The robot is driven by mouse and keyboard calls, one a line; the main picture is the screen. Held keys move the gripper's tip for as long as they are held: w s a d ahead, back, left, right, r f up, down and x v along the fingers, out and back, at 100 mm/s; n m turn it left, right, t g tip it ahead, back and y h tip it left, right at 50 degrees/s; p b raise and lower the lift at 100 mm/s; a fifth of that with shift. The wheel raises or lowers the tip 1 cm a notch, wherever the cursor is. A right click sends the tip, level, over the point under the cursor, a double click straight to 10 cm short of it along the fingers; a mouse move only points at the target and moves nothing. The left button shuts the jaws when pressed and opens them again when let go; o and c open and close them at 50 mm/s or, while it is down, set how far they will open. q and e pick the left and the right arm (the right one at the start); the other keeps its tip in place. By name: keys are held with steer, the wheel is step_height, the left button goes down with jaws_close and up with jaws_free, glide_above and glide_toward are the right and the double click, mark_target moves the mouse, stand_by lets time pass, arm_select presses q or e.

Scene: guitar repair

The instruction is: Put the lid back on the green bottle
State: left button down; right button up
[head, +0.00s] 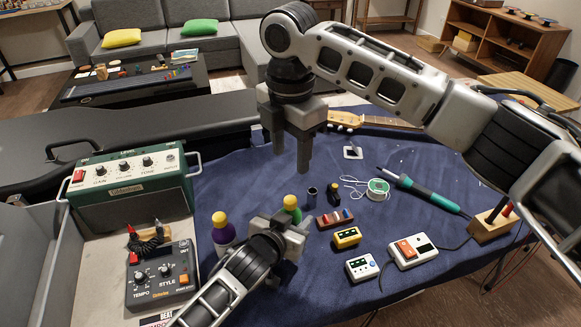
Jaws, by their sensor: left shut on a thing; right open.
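The green bottle (292,207) shows only its upper part, with a yellowish-green top; its lower body is hidden behind my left gripper (290,224). My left gripper is shut on the green bottle, which looks upright. My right gripper (291,155) points down, open and empty, above and behind the bottle. I cannot tell a separate lid for the green bottle. A small dark cylinder (312,197) stands just right of the bottle.
A purple bottle with a yellow cap (221,222) stands left of my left gripper. Several small pedals, a solder spool (378,188) and a soldering iron (427,190) lie to the right on the blue cloth (225,180). A green amplifier (130,195) is at left.

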steer(key=shift+r, duration=0.4)
arm_select(q)
steer(key=c, duration=0.7)
jaws_free()
steer(key=p+v, duration=0.1)
steer(key=v, duration=1.5)
arm_select(e)
steer(key=shift+r, duration=0.5)
